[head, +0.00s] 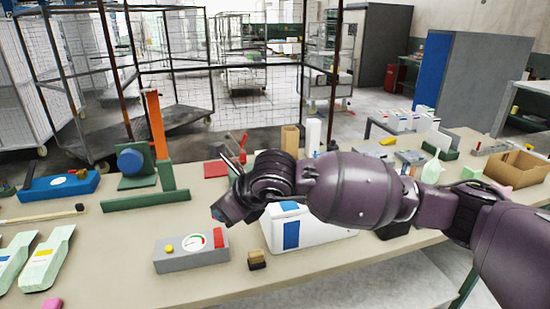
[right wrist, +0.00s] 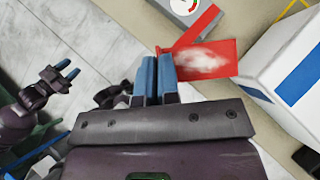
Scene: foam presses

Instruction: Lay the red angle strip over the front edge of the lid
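My right gripper (head: 219,212) is above the table in the head view, pointing down and left. In the right wrist view its blue fingers (right wrist: 156,60) are close together, with the red angle strip (right wrist: 212,62) at their tips. The strip has a narrow flange and a wider flange with a white glare; it appears clamped by one flange. A white box with a blue stripe (head: 320,226) stands on the table beside my wrist, also in the wrist view (right wrist: 270,62). I cannot tell which part is the lid. My left gripper (right wrist: 62,72) is open at left.
A grey gauge box (head: 190,258) and a small brown-black block (head: 257,261) are near the table's front edge. A green stand with a blue cylinder (head: 130,161) and a red item (head: 214,169) stand behind. Bare table (head: 130,245) lies left of the gauge box.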

